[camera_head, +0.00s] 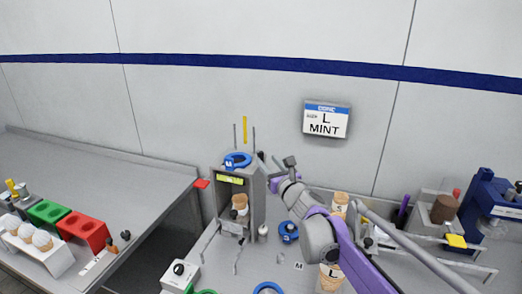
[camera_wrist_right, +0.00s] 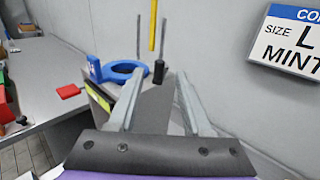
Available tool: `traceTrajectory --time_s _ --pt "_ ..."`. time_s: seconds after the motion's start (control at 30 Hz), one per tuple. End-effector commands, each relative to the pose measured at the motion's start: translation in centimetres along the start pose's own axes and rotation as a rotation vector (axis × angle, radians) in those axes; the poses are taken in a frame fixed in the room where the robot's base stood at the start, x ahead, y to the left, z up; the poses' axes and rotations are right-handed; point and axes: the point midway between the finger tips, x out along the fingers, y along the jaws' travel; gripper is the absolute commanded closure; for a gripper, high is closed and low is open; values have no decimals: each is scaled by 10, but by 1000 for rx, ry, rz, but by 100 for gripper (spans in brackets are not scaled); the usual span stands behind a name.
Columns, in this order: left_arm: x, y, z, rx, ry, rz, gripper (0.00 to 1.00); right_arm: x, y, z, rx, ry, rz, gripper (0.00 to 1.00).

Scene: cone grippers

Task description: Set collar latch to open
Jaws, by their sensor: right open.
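The grey dispenser box (camera_head: 255,190) stands against the wall, with a blue collar ring (camera_head: 238,160) marked M on top. The ring also shows in the right wrist view (camera_wrist_right: 122,70). A small black upright knob (camera_wrist_right: 158,72) stands at the box's top right corner, beside the ring; it is probably the collar latch, but no label shows. My right gripper (camera_head: 275,160) is at the box's upper right side. In the right wrist view its open fingers (camera_wrist_right: 160,80) point toward the knob, which appears between the tips; contact cannot be told. My left gripper is not in view.
A red tab (camera_head: 201,184) sticks out left of the box. A cone (camera_head: 240,203) stands inside the box. A sign reading L MINT (camera_head: 327,120) hangs on the wall. Blue ring (camera_head: 288,232) and other cones crowd the counter under my right arm. Left counter (camera_head: 120,175) has free room.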

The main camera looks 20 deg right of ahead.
Motion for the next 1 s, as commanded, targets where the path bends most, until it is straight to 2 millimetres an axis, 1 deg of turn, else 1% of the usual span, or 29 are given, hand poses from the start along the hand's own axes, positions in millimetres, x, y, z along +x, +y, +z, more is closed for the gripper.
traceTrajectory --time_s 0.03,0.2,0.3,0.43,0.6,0.87,0.9,0.97,1.0 --pt "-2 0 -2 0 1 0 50 10 0 1 0 -1 1 50" --pt "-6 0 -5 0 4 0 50 44 1 2 1 -1 2 50" --pt "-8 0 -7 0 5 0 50 61 0 2 0 -1 2 50" --pt "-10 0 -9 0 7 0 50 78 0 2 1 -2 1 50" --pt "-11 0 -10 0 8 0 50 88 0 1 0 -1 1 50" --pt "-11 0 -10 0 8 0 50 89 0 0 0 -1 1 50" --pt "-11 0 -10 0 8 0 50 89 0 0 0 -1 1 52" --pt "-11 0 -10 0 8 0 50 89 0 0 0 -1 1 63" --pt "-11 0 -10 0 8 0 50 89 0 0 0 -1 1 70"
